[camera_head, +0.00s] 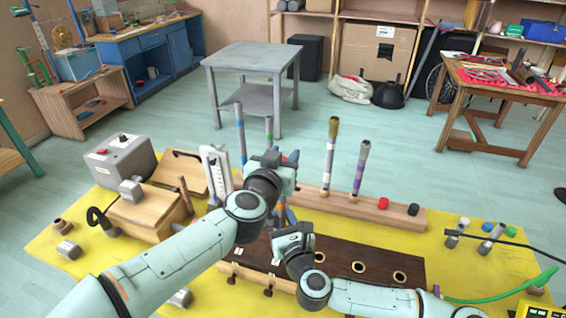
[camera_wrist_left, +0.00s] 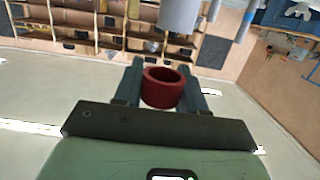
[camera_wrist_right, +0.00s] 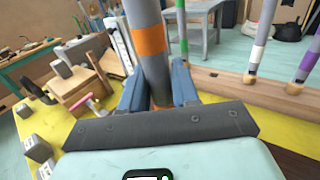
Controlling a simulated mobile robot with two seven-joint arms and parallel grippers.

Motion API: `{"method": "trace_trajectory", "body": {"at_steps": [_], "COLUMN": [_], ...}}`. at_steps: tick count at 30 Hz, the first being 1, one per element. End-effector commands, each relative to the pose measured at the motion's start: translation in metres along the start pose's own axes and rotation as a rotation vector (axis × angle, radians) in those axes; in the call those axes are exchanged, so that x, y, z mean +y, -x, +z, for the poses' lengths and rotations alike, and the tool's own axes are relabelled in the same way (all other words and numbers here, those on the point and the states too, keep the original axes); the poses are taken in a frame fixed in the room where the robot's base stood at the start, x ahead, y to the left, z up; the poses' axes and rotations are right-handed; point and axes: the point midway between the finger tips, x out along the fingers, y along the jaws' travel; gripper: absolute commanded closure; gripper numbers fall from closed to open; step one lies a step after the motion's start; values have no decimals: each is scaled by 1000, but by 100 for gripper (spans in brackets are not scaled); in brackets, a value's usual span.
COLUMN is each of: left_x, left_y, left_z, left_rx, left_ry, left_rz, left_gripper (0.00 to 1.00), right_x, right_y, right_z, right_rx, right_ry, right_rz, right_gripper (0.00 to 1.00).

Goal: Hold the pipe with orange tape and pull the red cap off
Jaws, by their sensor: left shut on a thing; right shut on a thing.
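My left gripper (camera_head: 281,163) is shut on a small red cap (camera_wrist_left: 164,90). In the left wrist view the cap's hollow open end shows, and a grey pipe end (camera_wrist_left: 180,14) stands apart from it above. My right gripper (camera_head: 291,237) sits lower and is shut on the grey pipe with orange tape (camera_wrist_right: 150,40). The orange band shows above the fingers in the right wrist view. In the head view this pipe is mostly hidden behind my left gripper and wrist.
A wooden rack (camera_head: 345,206) holds upright pipes, a second red cap (camera_head: 383,203) and a black cap (camera_head: 413,209). A dark board with holes (camera_head: 345,255) lies in front. Short capped pipes (camera_head: 490,240) stand at right.

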Motion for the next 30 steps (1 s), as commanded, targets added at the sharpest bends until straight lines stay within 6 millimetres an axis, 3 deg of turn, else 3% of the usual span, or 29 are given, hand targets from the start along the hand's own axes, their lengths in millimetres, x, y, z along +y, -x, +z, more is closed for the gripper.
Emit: {"method": "trace_trajectory", "body": {"at_steps": [8, 9, 11, 12, 23, 30], "left_x": [0, 0, 0, 0, 0, 0], "left_y": [1, 1, 1, 1, 0, 0], "left_z": [-3, -3, -3, -3, -2, -2], "left_rx": [1, 1, 1, 1, 1, 1], "left_ry": [1, 1, 1, 1, 1, 1], "left_rz": [0, 0, 0, 0, 0, 0], "left_gripper": [88, 88, 88, 88, 88, 88], "right_x": [1, 1, 1, 1, 0, 0], "right_y": [0, 0, 0, 0, 6, 47], "right_z": [1, 1, 1, 1, 0, 0], "right_rx": [-1, -1, -1, -1, -1, 0], "right_ry": [0, 0, 0, 0, 0, 2], "right_rz": [2, 2, 2, 2, 1, 3], "right_gripper": [100, 64, 44, 40, 40, 40]}}
